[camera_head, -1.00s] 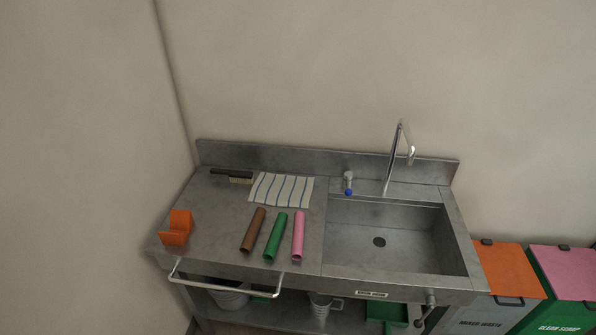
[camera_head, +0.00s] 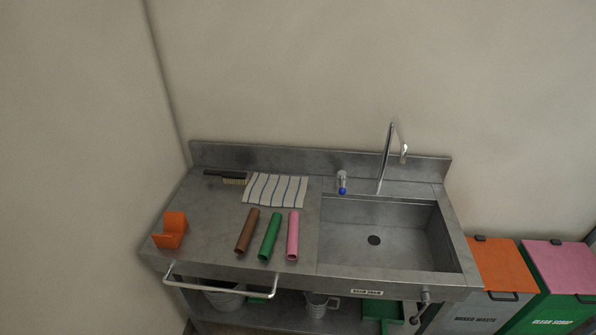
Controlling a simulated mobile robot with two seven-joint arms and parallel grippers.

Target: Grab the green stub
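The green stub (camera_head: 270,236) is a short tube lying on the steel counter, left of the sink. It lies between a brown stub (camera_head: 247,231) on its left and a pink stub (camera_head: 293,235) on its right, with small gaps. All three lie roughly parallel, pointing toward the counter's front edge. Neither of my grippers is in view.
A striped cloth (camera_head: 274,190) and a brush (camera_head: 226,176) lie behind the stubs. An orange holder (camera_head: 170,230) stands at the left. A sink (camera_head: 390,236) with a tap (camera_head: 388,158) is at the right. A rail (camera_head: 222,290) runs along the front. Bins (camera_head: 503,265) stand right.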

